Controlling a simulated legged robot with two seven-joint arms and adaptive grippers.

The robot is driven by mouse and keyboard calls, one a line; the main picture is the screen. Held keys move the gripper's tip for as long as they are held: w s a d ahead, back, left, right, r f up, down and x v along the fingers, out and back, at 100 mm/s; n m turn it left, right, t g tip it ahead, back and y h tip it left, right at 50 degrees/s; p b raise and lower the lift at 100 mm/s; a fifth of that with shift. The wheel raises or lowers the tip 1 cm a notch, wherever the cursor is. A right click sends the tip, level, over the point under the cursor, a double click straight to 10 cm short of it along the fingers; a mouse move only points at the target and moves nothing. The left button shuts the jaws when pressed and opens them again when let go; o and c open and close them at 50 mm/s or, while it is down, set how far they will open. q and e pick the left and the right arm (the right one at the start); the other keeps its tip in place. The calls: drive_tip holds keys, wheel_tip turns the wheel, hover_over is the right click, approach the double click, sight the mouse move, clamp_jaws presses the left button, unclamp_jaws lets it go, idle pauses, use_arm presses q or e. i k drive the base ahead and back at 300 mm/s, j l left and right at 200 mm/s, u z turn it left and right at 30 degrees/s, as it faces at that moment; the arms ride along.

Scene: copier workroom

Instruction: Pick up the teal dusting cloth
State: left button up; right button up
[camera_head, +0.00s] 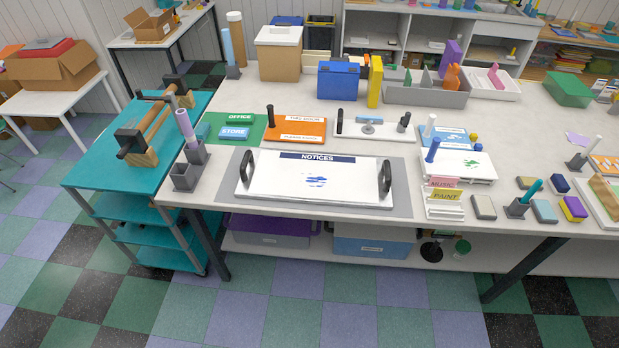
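I cannot clearly make out a teal dusting cloth in the head view. A small block with a pale blue top (544,211) lies near the right front of the white worktable (440,105). Neither of my grippers is in view.
A white NOTICES board (300,190) with black upright handles lies at the table's front. A teal cart (105,168) carries a wooden rack (150,135). Grey bins and blocks crowd the right. The checkered floor in front is clear.

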sight(202, 130)
drive_tip(key=i+j+z, duration=0.2)
drive_tip(key=i+j, duration=0.15)
drive_tip(key=i+j+z, duration=0.25)
drive_tip(key=j, duration=0.3)
